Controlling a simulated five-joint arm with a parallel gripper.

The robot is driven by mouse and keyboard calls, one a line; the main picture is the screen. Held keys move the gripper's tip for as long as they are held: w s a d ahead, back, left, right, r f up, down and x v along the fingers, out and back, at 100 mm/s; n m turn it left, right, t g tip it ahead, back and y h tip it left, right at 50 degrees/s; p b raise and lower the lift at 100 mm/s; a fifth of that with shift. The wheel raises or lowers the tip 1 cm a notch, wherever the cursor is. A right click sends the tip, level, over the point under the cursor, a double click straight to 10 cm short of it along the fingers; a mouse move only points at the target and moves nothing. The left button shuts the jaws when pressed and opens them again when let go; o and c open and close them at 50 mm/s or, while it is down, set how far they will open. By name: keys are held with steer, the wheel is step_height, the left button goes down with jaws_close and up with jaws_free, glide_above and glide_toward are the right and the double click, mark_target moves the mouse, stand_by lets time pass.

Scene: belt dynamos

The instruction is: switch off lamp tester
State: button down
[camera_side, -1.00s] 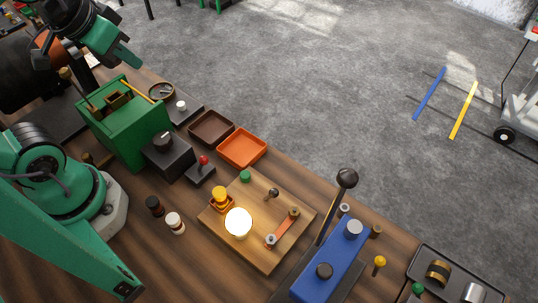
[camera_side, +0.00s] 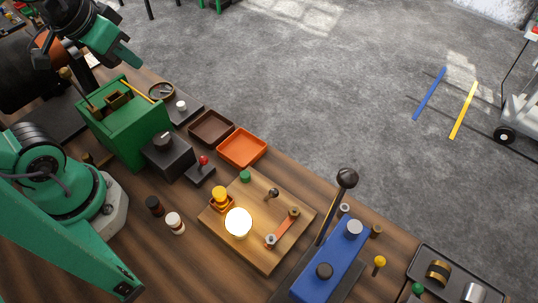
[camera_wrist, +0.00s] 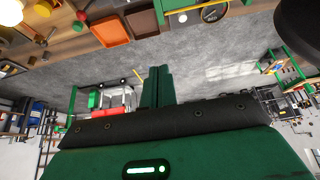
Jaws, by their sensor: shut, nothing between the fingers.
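The lamp tester is a wooden board (camera_side: 268,254) on the bench in the side view. Its round lamp (camera_side: 238,222) glows bright white. A copper-coloured lever with orange-red ends (camera_side: 283,228) lies slantwise on the board's right part. A small dark-knobbed post (camera_side: 271,194), a green knob (camera_side: 245,176) and a yellow knob (camera_side: 219,193) are also on it. My gripper (camera_side: 128,58) is high at the upper left, far from the board and touching nothing. In the wrist view my gripper (camera_wrist: 157,75) is shut and empty. The glowing lamp shows partly at that view's upper left corner.
A blue device (camera_side: 330,262) with a tall black-knobbed lever (camera_side: 345,179) stands right of the board. A dark tray (camera_side: 211,127) and an orange tray (camera_side: 242,148) lie behind it. A green box (camera_side: 138,133) and a red-knobbed joystick (camera_side: 202,168) stand left.

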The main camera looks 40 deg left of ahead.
steer(key=shift+d, duration=0.1)
steer(key=w+d+r+m+g, duration=0.1)
steer(key=w+d+m+g, duration=0.15)
steer(key=w+d, duration=0.45)
steer(key=w+d+r+m+g, duration=0.1)
steer(key=w+d+m+g, duration=0.2)
steer(key=d, duration=0.6)
steer(key=d+f+m+g+y, duration=0.1)
steer(key=d+f, duration=0.4)
steer(key=d, duration=0.5)
steer(key=d+f+m, duration=0.2)
steer(key=d+f, duration=0.3)
steer(key=d, duration=0.5)
steer(key=shift+w+d+m+g+y, duration=0.2)
steer(key=shift+w+m+g+y, duration=0.1)
steer(key=shift+m+g+y, duration=0.1)
